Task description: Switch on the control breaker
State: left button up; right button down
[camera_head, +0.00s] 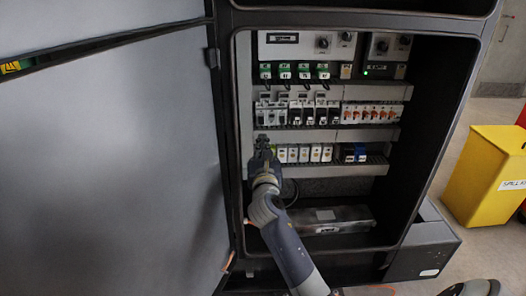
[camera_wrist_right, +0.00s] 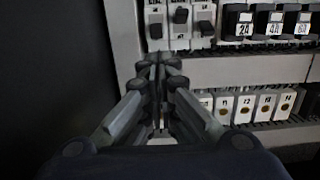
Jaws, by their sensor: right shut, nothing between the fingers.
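Inside the open cabinet, a row of small breakers (camera_head: 271,113) with dark levers sits at the left of the middle rail. The same breakers (camera_wrist_right: 180,18) show at the top of the right wrist view, three with their levers visible. I cannot tell from any label which one is the control breaker. My right gripper (camera_head: 263,139) is shut and empty, with its tips (camera_wrist_right: 158,62) just below the leftmost breakers. It hides part of the lower rail's left end. Contact with a breaker cannot be made out. My left gripper is not in view.
Black blocks with white labels (camera_wrist_right: 273,22) stand right of the breakers, and white terminal blocks (camera_head: 304,154) sit on the lower rail. The cabinet door (camera_head: 110,150) stands open at left. A yellow bin (camera_head: 485,175) is on the floor at right. A green lamp (camera_head: 365,72) glows.

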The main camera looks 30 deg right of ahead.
jog(key=shift+x, duration=2.55)
jog(key=shift+s, duration=0.1)
